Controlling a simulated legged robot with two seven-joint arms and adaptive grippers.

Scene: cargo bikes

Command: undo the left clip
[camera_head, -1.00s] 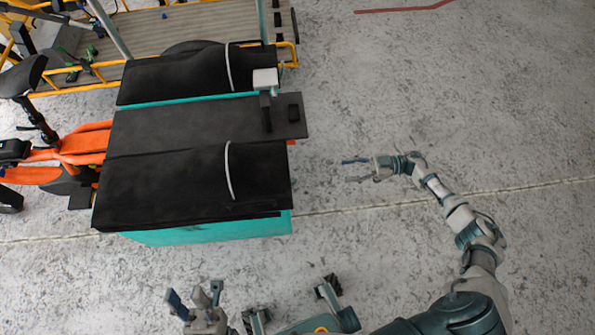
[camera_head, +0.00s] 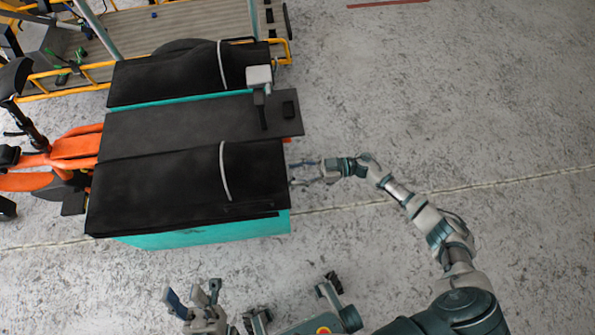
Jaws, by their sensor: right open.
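The cargo bike's teal box (camera_head: 200,236) has two black covers, a near one (camera_head: 160,195) and a far one (camera_head: 165,80). A white curved strap or handle lies on the near cover (camera_head: 224,172) and another on the far cover (camera_head: 221,65). I cannot make out a clip for certain. My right gripper (camera_head: 296,172) is open, close to the right end of the near cover; I cannot tell whether it touches. My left gripper (camera_head: 190,294) is open and empty at the bottom, in front of the box and apart from it.
A yellow-framed rack (camera_head: 140,42) stands behind. The concrete floor to the right is clear.

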